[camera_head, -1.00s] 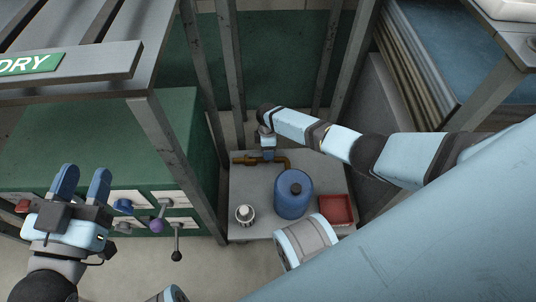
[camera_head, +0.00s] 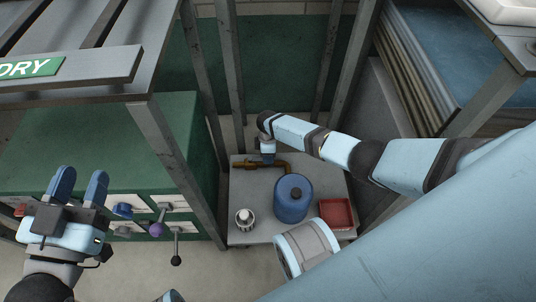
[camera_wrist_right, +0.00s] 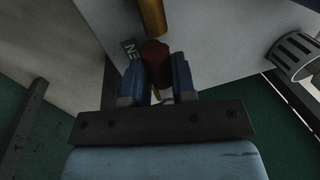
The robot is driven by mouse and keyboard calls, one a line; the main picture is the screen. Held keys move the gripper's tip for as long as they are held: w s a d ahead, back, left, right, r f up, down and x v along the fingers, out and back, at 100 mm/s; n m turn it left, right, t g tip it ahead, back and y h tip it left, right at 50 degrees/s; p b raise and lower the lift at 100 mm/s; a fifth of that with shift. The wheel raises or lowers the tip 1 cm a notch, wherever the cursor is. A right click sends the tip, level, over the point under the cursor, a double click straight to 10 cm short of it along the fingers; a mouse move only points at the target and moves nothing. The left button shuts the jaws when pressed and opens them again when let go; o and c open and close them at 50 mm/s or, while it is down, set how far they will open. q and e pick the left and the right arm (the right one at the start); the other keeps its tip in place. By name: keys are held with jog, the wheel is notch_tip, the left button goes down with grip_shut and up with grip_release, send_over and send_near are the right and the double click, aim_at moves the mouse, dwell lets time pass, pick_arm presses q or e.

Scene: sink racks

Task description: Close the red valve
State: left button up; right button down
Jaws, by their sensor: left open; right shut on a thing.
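The red valve (camera_wrist_right: 154,54) shows in the right wrist view as a dark red, rounded piece close to a brass pipe (camera_wrist_right: 152,16). My right gripper (camera_wrist_right: 167,68) has its blue fingers on either side of it and is shut on it. In the head view my right gripper (camera_head: 267,156) points down at the brass pipe (camera_head: 247,165), at the back of a small grey table. The red valve is hidden there behind the gripper. My left gripper (camera_head: 79,184) is open and empty at the left, in front of the drawer cabinet, far from the pipe.
The grey table (camera_head: 245,190) also carries a blue canister (camera_head: 293,198), a red tray (camera_head: 336,213) and a small white item (camera_head: 245,218). Metal posts (camera_head: 175,165) stand beside it. Knobs and levers (camera_head: 157,229) stick out from the drawer cabinet.

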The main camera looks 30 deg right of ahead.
jog(key=shift+s+a+r+m+p, duration=0.2)
jog(key=shift+s+m+p, duration=0.15)
jog(key=shift+m+p, duration=0.2)
jog(key=m+p, duration=0.1)
jog(key=s+a+m+p, duration=0.1)
jog(key=m+p, duration=0.1)
jog(key=shift+s+a+t+y, duration=0.1)
jog(key=shift+s+t+y, duration=0.1)
jog(key=shift+t+y, duration=0.1)
pick_arm(q)
jog(key=shift+s+d+f+n+g+y+p, duration=0.2)
jog(key=shift+s+d+n+g, duration=0.2)
jog(key=shift+n, duration=0.25)
jog(key=shift+s+d+f+n+g+y+p, duration=0.15)
jog(key=shift+s+f+n+g, duration=0.1)
jog(key=shift+s+n, duration=0.3)
jog(key=shift+s+d+f+n+g+y+p, duration=0.1)
jog(key=shift+s+d+f+n+g+y, duration=0.2)
jog(key=shift+n, duration=0.4)
pick_arm(e)
jog(key=shift+s+a+f+m, duration=0.2)
jog(key=shift+s+a+m, duration=0.1)
jog(key=shift+m, duration=0.45)
pick_arm(q)
jog(key=shift+r, duration=0.25)
